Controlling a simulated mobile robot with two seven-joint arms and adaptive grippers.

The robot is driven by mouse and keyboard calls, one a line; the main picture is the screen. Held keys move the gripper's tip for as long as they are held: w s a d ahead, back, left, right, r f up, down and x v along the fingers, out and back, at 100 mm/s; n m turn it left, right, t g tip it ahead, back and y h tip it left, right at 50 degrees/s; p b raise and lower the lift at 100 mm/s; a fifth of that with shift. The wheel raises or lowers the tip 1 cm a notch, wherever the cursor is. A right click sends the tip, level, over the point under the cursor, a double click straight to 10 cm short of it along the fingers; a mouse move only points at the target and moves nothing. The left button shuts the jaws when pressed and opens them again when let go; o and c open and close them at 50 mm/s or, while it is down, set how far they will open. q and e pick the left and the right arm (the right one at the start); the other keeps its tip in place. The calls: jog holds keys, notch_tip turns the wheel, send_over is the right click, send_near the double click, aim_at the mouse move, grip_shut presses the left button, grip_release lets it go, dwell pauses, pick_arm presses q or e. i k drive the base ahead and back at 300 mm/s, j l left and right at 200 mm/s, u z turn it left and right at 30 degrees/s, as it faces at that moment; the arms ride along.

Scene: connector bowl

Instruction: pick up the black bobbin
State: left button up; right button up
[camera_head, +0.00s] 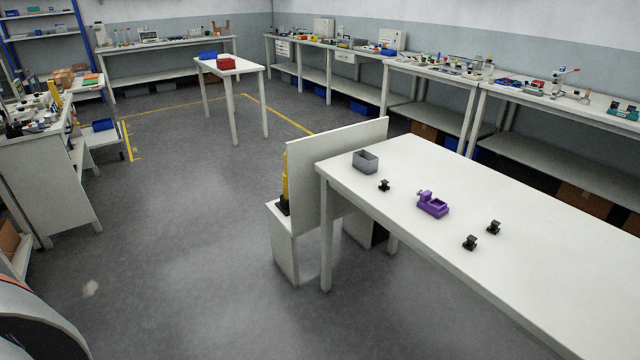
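Three small black bobbin-like pieces stand apart on the white table at the right. One black bobbin (384,185) is near the grey box, a second black bobbin (470,243) is nearer the table's front edge, and a third black bobbin (494,227) is just behind and right of it. They look alike at this size, so I cannot tell which one the task names. Neither of my grippers is in view.
The white table (560,245) also holds a grey open box (365,161) and a purple fixture (432,204). An upright panel (335,180) stands at its left end. Open floor (190,250) lies left of the table. Cluttered benches line the walls.

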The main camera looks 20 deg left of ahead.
aim_at(384, 186)
jog(key=u, duration=0.35)
jog(key=i+j, duration=0.25)
jog(key=i+j+z, duration=0.1)
jog(key=i+j, duration=0.15)
jog(key=j, duration=0.15)
jog(key=i+j, duration=0.2)
jog(key=j, duration=0.2)
